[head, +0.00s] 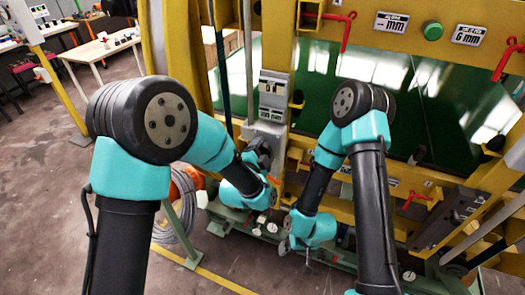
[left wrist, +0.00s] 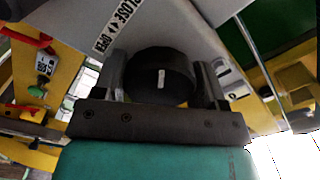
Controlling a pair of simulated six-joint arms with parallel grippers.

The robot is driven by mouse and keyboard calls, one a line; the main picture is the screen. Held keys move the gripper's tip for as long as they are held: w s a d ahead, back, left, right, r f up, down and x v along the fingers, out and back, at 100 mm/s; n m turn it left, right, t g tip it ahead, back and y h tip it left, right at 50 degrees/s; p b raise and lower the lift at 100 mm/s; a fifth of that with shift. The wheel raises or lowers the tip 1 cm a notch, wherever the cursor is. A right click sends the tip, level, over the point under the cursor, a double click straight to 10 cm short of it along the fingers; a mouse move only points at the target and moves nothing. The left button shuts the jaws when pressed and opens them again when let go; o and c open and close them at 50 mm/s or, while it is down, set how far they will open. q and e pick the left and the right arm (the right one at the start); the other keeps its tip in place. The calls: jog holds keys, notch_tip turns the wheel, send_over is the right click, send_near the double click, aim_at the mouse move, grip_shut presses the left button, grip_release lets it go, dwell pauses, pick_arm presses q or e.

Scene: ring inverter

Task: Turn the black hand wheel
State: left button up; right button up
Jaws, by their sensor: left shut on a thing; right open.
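The black hand wheel (left wrist: 160,76) sits on a grey panel and fills the middle of the left wrist view, with a small white mark on its face. My left gripper (left wrist: 163,84) has one finger on each side of the wheel and is shut on it. In the head view my left gripper (head: 262,158) is at the grey unit on the yellow frame and mostly hides the wheel. My right gripper (head: 304,262) hangs lower, near the green base rail, open and away from the wheel; its fingers are small and hard to make out.
A CLOSE/OPEN label (left wrist: 120,25) is on the panel above the wheel. The yellow frame (head: 177,35) carries red handles (head: 347,30) and a green button (head: 432,31). A coiled grey cable (head: 178,213) hangs at the left.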

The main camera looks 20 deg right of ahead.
pick_arm(q)
jog(key=o, duration=0.9)
jog(key=shift+o, duration=0.2)
